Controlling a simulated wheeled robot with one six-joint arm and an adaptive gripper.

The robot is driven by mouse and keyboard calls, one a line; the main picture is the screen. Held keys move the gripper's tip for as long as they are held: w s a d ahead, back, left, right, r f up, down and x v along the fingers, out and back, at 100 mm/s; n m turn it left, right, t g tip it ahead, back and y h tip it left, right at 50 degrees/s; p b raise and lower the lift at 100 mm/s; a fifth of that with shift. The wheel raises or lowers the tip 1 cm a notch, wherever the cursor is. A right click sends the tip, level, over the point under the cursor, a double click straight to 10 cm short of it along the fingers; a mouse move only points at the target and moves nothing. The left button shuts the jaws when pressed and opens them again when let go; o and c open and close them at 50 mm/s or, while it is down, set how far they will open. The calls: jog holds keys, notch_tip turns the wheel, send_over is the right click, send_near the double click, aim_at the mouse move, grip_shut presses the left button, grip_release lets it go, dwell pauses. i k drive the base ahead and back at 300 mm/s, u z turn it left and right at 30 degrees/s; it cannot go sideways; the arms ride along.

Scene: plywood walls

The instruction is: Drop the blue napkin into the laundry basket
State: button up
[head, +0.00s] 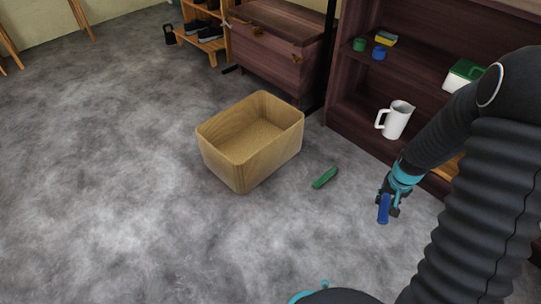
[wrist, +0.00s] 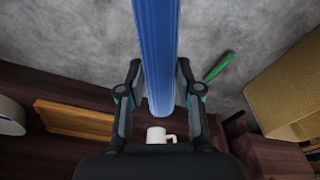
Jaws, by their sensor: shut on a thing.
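The blue napkin (head: 384,208) is a rolled or folded strip held in my gripper (head: 391,196), above the floor to the right of the basket. In the wrist view the napkin (wrist: 157,60) runs from the top edge down between the two fingers of my gripper (wrist: 160,95), which is shut on it. The laundry basket (head: 223,158) is an open, wood-coloured box on the grey floor in the middle of the head view. The part of its inside that I see looks empty. A corner of the basket (wrist: 290,85) shows at the right of the wrist view.
A green object (head: 325,177) lies on the floor between basket and gripper. A dark shelf (head: 350,95) on the right holds a white pitcher (head: 397,120), cups and a sponge-like block. A wooden chest (head: 270,50) stands behind the basket. The floor to the left is clear.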

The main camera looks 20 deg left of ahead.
aim_at(257, 150)
jog(key=u, duration=1.5)
jog(key=i, duration=0.6)
jog(key=z, duration=0.35)
jog(key=k, duration=0.65)
jog(key=u, duration=0.2)
jog(key=i, duration=1.35)
jog(key=z, duration=0.4)
